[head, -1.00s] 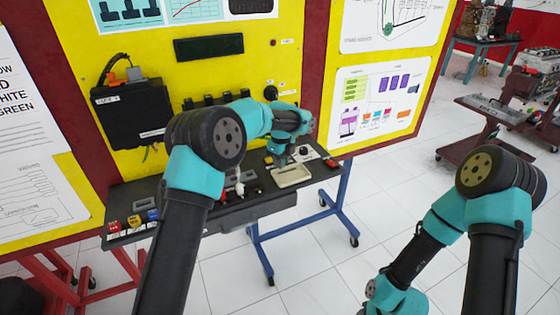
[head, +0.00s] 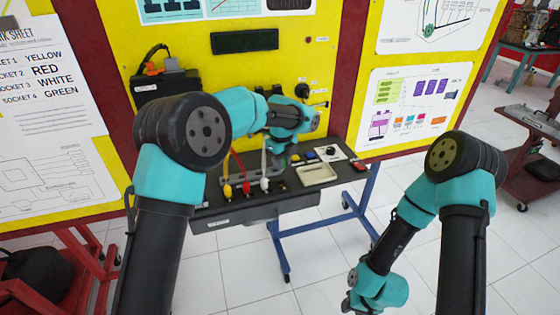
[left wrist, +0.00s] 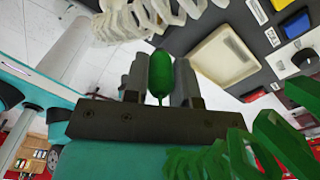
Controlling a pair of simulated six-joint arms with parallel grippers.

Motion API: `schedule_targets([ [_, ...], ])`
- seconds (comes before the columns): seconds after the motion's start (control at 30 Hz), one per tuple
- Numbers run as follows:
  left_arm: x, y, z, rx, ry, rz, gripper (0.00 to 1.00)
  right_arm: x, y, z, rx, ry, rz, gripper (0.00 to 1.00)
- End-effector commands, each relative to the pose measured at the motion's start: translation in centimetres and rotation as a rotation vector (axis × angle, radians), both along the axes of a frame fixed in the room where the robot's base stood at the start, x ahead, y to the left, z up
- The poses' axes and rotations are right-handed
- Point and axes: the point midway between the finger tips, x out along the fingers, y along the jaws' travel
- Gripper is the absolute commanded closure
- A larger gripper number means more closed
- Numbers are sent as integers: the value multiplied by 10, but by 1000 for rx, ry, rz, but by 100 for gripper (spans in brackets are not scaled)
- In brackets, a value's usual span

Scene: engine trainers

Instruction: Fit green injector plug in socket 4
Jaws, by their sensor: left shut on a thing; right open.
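My left gripper (left wrist: 160,80) is shut on the green injector plug (left wrist: 161,70), which sits between its two grey fingers in the left wrist view. A green coiled cable (left wrist: 285,140) hangs at the right of that view. In the head view, the left gripper (head: 279,160) is over the back of the black bench, left of the cream tray, and the plug cannot be made out. Yellow (head: 227,190), red (head: 247,188) and white (head: 265,184) plugs stand in a row at the bench front. I cannot make out socket 4. My right gripper (head: 350,301) is low, away from the bench.
The cream tray (head: 318,175) lies right of the plugs, with a black knob (head: 331,151) behind it. A task sheet (head: 35,75) at left pairs socket 4 with green. A yellow panel (head: 205,50) stands behind the bench.

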Motion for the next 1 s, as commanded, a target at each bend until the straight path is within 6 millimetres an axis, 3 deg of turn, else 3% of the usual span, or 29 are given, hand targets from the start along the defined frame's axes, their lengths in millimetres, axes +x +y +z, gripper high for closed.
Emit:
schedule_targets([
  [1.0,0,0,-55,1,1,1,97,0,0,0,0,0,0,57],
])
